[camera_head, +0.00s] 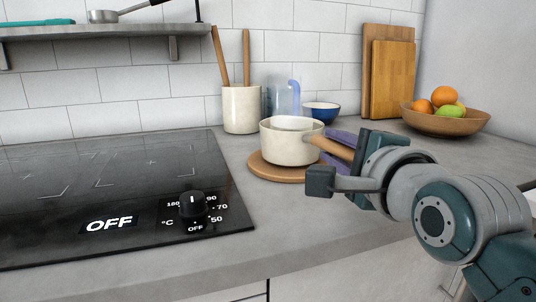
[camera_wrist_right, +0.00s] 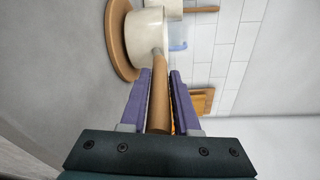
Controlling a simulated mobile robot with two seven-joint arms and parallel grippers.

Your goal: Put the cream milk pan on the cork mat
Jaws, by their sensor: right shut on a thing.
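The cream milk pan (camera_head: 287,148) is upright over the round cork mat (camera_head: 266,172) on the counter. Its base looks to be on or just above the mat; I cannot tell which. The pan (camera_wrist_right: 144,40) and the mat (camera_wrist_right: 119,38) also show in the right wrist view. My right gripper (camera_head: 345,150) is shut on the pan's wooden handle (camera_wrist_right: 158,95), with a purple finger on each side of it. The gripper hides the handle's end in the head view. My left gripper is not in view.
The black hob (camera_head: 100,190) with its knob lies left. Behind the pan stand a utensil crock (camera_head: 241,110), a clear blue-handled jug (camera_head: 284,98) and a blue bowl (camera_head: 322,112). Cutting boards (camera_head: 390,75) and a fruit bowl (camera_head: 440,122) are right. A shelf (camera_head: 110,30) hangs upper left.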

